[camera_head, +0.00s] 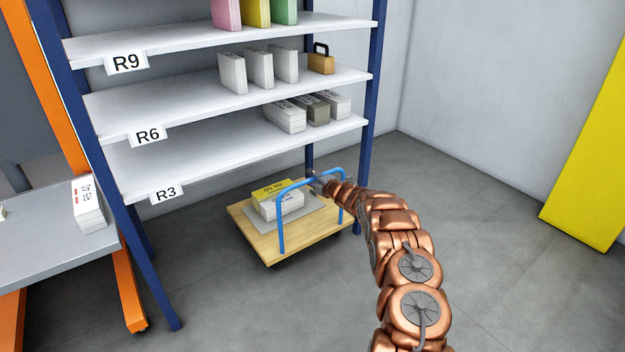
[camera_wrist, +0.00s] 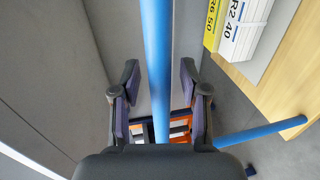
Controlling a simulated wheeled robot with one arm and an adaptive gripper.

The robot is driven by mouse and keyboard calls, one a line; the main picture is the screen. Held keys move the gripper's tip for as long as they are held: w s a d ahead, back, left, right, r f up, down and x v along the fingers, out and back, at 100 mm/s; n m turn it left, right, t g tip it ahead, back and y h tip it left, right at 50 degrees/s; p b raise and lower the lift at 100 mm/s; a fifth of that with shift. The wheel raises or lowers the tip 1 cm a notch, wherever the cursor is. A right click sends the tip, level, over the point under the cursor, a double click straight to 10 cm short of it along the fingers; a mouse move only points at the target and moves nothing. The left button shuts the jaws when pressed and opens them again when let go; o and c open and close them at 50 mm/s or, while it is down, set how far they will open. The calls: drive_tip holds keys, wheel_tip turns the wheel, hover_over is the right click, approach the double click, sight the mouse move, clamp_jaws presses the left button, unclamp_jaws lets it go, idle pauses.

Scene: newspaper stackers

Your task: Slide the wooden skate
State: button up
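The wooden skate (camera_head: 300,242) is a low light-wood platform on the floor at the foot of the shelf rack. It has a blue tube handle (camera_head: 281,228). A yellow bundle (camera_head: 268,189) and a white bundle (camera_head: 284,208) sit on a grey sheet on it. In the wrist view they read "R6 50" (camera_wrist: 213,22) and "R2 40" (camera_wrist: 241,30). My gripper (camera_head: 318,182) is at the handle's top bar. In the wrist view its fingers (camera_wrist: 159,78) are open, with the bar (camera_wrist: 156,45) between them and a gap on both sides. The skate's wheels are mostly hidden.
The shelf rack (camera_head: 220,150) with blue posts, labelled R3, R6 and R9, stands behind and left, carrying bundles and a small wooden block with a black handle (camera_head: 321,62). A grey table (camera_head: 40,235) holds a stack (camera_head: 88,205) at left. Floor at right is clear, beside a yellow panel (camera_head: 590,160).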

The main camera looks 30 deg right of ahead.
drive_tip(key=shift+s, duration=0.1)
drive_tip(key=s+r, duration=0.2)
drive_tip(key=s, duration=0.9)
drive_tip(key=shift+s+d+r, duration=0.2)
drive_tip(key=shift+s+d, duration=0.1)
drive_tip(key=shift+d, duration=0.05)
idle(0.4)
idle(0.4)
